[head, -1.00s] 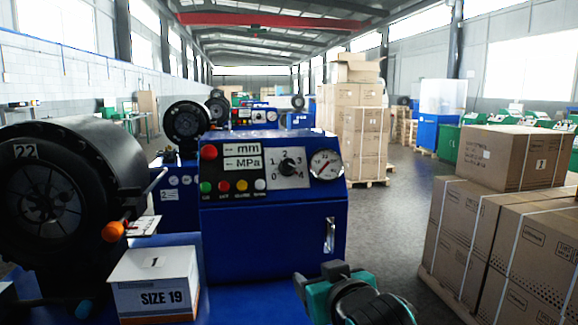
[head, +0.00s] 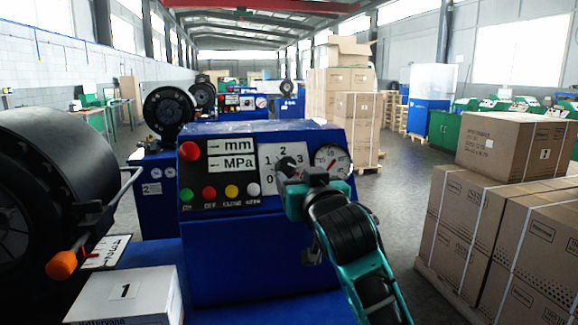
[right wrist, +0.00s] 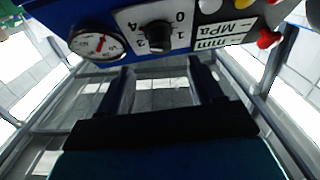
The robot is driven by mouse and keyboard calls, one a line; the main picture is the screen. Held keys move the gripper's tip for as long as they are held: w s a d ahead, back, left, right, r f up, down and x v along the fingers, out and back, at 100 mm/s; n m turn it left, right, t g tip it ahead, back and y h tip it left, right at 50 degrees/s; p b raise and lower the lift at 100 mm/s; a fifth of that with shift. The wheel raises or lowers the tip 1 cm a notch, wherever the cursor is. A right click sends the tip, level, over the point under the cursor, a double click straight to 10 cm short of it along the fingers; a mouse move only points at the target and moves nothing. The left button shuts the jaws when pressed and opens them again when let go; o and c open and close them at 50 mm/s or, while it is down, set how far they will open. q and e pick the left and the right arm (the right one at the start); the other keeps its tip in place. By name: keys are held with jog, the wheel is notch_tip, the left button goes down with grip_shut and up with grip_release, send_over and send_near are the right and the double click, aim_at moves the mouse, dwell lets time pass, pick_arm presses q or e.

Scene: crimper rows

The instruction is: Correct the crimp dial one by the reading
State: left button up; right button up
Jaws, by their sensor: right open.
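The crimp dial (head: 287,163) is a black knob on a white plate numbered from 0 upward, on the blue machine's front panel. In the head view my right gripper (head: 304,183) is in front of the plate's lower right and hides part of it. In the right wrist view the knob (right wrist: 156,36) shows upside down, just beyond the open, empty fingers (right wrist: 162,75), with a gap between. I cannot tell the knob's exact setting. The round gauge (head: 332,160) right of the dial has a red needle; its reading is too small to tell. My left gripper is out of view.
Left of the dial are a red button (head: 189,151), mm and MPa labels (head: 231,155) and several small coloured buttons. A black crimper head with an orange-tipped handle (head: 62,265) and a white box (head: 125,297) stand at left. Strapped cartons (head: 512,150) stand at right.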

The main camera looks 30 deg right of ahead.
aim_at(289, 167)
jog(key=x, duration=0.8)
jog(key=shift+w+d+p, duration=0.1)
jog(key=shift+w+p, duration=0.2)
jog(key=shift+w, duration=0.05)
jog(key=c, duration=1.1)
